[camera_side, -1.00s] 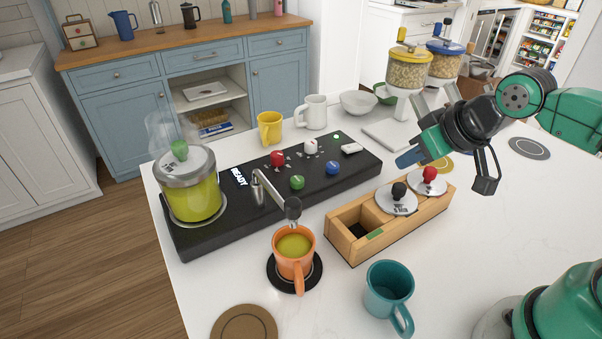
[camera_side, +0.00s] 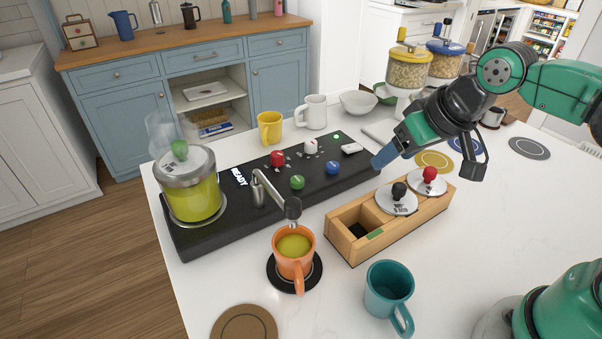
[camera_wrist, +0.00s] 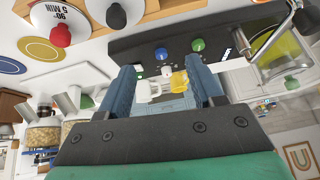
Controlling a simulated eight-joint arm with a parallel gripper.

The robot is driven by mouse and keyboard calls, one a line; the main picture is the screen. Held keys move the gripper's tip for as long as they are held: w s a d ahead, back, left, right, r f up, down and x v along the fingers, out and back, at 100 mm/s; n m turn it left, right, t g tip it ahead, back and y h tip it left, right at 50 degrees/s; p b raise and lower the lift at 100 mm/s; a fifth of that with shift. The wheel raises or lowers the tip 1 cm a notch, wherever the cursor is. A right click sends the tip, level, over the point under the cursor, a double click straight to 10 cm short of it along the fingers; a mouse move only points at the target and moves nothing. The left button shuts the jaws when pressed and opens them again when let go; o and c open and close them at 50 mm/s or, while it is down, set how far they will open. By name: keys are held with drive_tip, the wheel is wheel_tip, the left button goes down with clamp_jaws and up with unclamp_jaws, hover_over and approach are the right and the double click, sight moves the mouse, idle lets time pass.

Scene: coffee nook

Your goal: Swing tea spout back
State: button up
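The metal tea spout (camera_side: 272,192) rises from the black machine (camera_side: 240,212) and points over the orange mug (camera_side: 294,254), which holds yellow-green tea on a dark round coaster. The spout shows at the upper right of the wrist view (camera_wrist: 270,40). A glass pot of green tea (camera_side: 190,186) with a green-knobbed lid stands on the machine's left end, with steam above it. My gripper (camera_side: 380,163) is in the air near the machine's right end, apart from the spout. In the wrist view its two blue fingers (camera_wrist: 168,84) are spread with nothing held between them.
A wooden box (camera_side: 350,240) with two knobbed lids stands between my gripper and the orange mug. A teal mug (camera_side: 388,290) stands at the front. Yellow (camera_side: 270,127) and white (camera_side: 312,111) mugs stand behind the machine. Grain dispensers (camera_side: 410,68) stand at the back right.

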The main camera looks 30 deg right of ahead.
sight(293, 201)
drive_tip(key=a+r+m+g, duration=0.1)
drive_tip(key=a+g, duration=0.1)
drive_tip(key=a, duration=0.3)
drive_tip(key=w+a+r+m+g, duration=0.1)
drive_tip(key=a+g, duration=0.1)
drive_tip(key=a, duration=0.2)
drive_tip(key=w+a+r+m+g, duration=0.1)
drive_tip(key=a, duration=0.4)
drive_tip(key=shift+a+r+g, duration=0.2)
drive_tip(key=shift+a+g, duration=0.15)
drive_tip(key=shift+g, duration=0.05)
drive_tip(key=shift+a, duration=0.35)
drive_tip(key=shift+a+f, duration=0.1)
drive_tip(key=shift+f, duration=2.7)
clamp_jaws()
